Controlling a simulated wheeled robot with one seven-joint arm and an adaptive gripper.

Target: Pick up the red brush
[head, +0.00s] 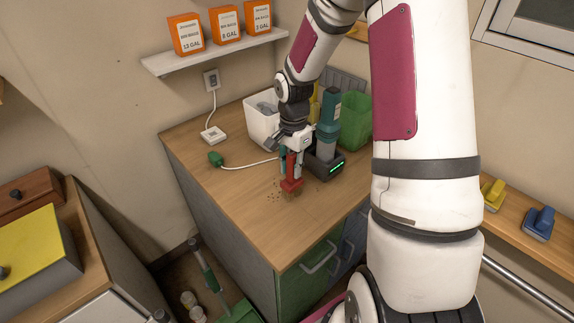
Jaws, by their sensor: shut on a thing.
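The red brush (291,184) is upright on or just above the wooden counter (240,215), amid scattered dark crumbs; I cannot tell whether it touches the surface. My gripper (291,160) points down over it and is shut on its upper part. The fingers hide part of the brush handle.
A dark dock (325,165) with a teal device (328,120) stands close right of my gripper. A white bin (262,122) and a green bin (356,121) stand behind. A green plug (215,159) with a white cord lies to the left. The counter's front is clear.

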